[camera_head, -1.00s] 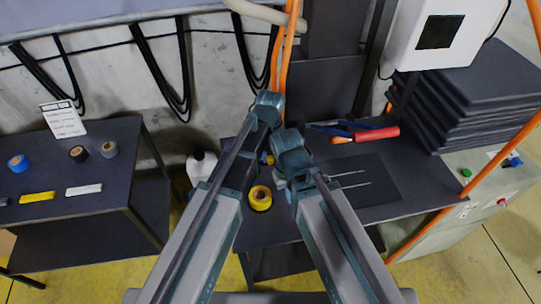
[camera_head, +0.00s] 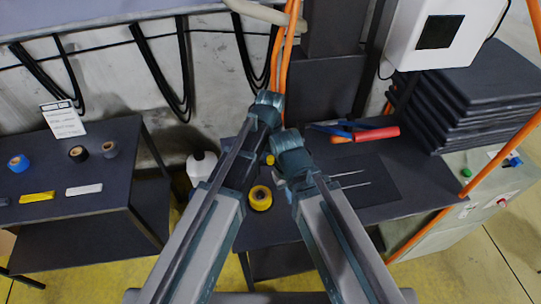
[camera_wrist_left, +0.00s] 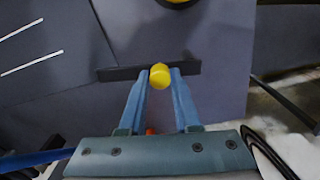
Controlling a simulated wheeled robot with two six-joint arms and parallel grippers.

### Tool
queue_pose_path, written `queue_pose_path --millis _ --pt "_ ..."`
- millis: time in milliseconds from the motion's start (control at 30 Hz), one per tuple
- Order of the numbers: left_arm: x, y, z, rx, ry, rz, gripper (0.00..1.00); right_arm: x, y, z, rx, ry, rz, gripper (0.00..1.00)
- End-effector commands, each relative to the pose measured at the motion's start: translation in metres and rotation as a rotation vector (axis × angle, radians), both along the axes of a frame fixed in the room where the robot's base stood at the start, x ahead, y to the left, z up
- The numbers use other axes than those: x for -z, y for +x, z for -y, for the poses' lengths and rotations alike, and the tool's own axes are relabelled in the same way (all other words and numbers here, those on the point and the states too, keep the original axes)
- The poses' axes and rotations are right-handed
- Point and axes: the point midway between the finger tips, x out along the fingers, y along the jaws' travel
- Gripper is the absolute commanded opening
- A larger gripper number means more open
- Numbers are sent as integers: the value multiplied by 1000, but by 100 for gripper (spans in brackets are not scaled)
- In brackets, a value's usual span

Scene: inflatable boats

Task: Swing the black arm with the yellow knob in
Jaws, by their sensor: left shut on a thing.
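The black arm (camera_wrist_left: 120,73) is a short dark bar lying crosswise in the left wrist view. Its yellow knob (camera_wrist_left: 159,76) sits between the fingertips of my left gripper (camera_wrist_left: 160,74), which is shut on it. In the head view the yellow knob (camera_head: 270,160) shows as a small spot just beyond my left gripper (camera_head: 262,156); the black arm is hard to make out there against the dark table. My right arm reaches in close beside the left one. Its fingers are mostly hidden behind its own links, so their opening cannot be told.
A yellow tape roll (camera_head: 260,198) lies on the dark table (camera_head: 222,217) near the knob. A dark mat (camera_head: 385,180) with two thin pale rods, and red-and-blue-handled tools (camera_head: 375,134), lie to the right. A white jug (camera_head: 201,168) stands left, beside another table (camera_head: 120,185).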

Motion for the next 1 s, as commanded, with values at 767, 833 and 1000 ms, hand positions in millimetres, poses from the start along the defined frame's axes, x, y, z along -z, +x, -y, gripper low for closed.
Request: queue_pose_path --millis 767,833,1000 --pt "0 -24 -6 522 0 0 0 0 0 0 0 0 0 0" --pt "0 -27 -8 588 0 0 0 0 0 0 0 0 0 0" --pt "0 -32 -12 749 0 0 0 0 0 0 0 0 0 0"
